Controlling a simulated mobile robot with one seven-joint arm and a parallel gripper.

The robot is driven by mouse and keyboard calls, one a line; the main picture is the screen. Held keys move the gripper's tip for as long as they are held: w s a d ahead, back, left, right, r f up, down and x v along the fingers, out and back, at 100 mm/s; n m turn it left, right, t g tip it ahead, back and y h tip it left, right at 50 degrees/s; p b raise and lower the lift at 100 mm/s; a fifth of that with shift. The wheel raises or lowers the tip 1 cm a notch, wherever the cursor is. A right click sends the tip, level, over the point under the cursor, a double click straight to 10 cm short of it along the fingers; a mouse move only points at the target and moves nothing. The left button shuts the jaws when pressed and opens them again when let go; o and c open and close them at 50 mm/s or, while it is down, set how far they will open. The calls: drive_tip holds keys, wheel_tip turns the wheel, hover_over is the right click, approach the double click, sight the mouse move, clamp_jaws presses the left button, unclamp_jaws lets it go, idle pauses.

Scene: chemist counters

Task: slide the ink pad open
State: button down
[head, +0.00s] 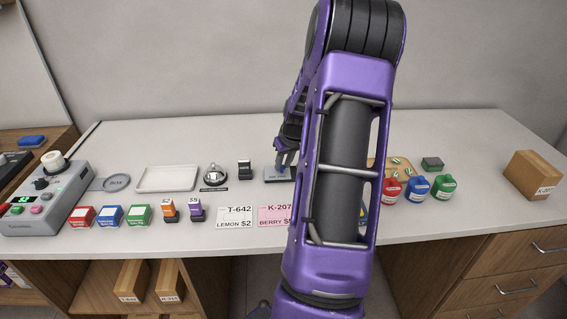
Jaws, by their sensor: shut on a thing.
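The ink pad (272,175) looks like a small flat grey case with a little blue showing on top, on the counter just left of my arm. My gripper (283,165) points down at it and is shut on a part of it. My arm stands in front and hides the pad's right side. The fingertips are small here, so I cannot tell exactly which part they grip or how far the lid is open.
On the white counter (130,141), a black stamp (245,169), a bell (214,175) and a white tray (166,179) stand to the left. Price cards (234,216) lie in front. Red, blue and green bottles (417,187) stand right of my arm.

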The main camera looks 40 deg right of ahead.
idle(0.3)
drive_tip(key=s+d, duration=0.4)
drive_tip(key=d, duration=0.1)
drive_tip(key=shift+s+d, duration=0.15)
drive_tip(key=shift+s, duration=0.05)
drive_tip(key=c, duration=0.7)
unclamp_jaws()
drive_tip(key=shift+r, duration=0.1)
drive_tip(key=p+v, duration=0.1)
drive_tip(key=v, duration=1.6)
drive_tip(key=shift+w+r, duration=0.15)
